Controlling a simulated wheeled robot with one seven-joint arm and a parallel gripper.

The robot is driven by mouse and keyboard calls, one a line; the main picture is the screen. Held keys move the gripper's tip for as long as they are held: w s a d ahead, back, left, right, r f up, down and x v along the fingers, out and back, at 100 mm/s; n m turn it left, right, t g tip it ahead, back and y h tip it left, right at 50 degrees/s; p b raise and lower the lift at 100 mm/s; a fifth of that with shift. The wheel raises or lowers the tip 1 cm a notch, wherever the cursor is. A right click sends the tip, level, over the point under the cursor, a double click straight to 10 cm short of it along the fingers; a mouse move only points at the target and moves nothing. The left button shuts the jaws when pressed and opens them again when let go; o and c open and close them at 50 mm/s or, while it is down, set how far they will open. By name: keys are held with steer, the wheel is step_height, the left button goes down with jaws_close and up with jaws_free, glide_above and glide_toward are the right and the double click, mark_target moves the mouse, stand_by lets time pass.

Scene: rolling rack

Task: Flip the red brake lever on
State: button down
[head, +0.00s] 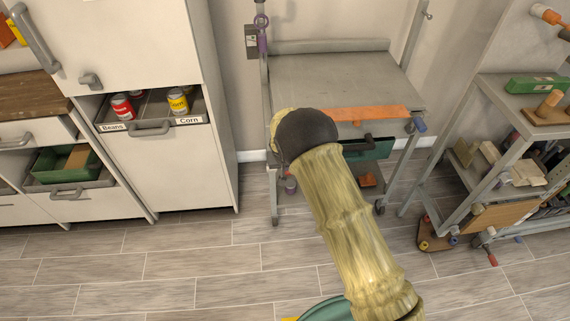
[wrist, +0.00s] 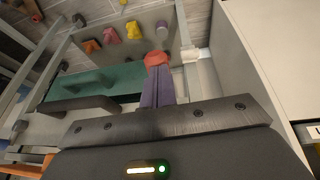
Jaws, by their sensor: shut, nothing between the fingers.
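In the wrist view my gripper (wrist: 158,80) shows as a dark bar with purple fingers closed together, with nothing held between them. A small red piece (wrist: 157,58) shows right at the fingertips. It looks like the red lever, but I cannot tell whether the fingers touch it or which way it is tipped. In the head view my own arm covers the gripper and this spot, at the front left of the grey wheeled stand (head: 330,75).
The stand has a green drawer front (wrist: 100,88) with a dark handle beside my fingers. Several coloured pieces lie beyond. A tall white cabinet (head: 180,165) stands close on the left in the head view. Another rack (head: 500,150) is at the right. The floor in front is clear.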

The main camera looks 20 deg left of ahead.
steer(key=shift+f+b, duration=0.3)
steer(key=shift+f, duration=0.45)
steer(key=s+d+r+p, duration=0.1)
steer(key=s+d+r, duration=0.1)
steer(key=s+r, duration=0.7)
steer(key=shift+s+d+p, duration=0.25)
steer(key=shift+s+p, duration=0.05)
steer(key=shift+p, duration=0.1)
steer(key=shift+r, duration=0.1)
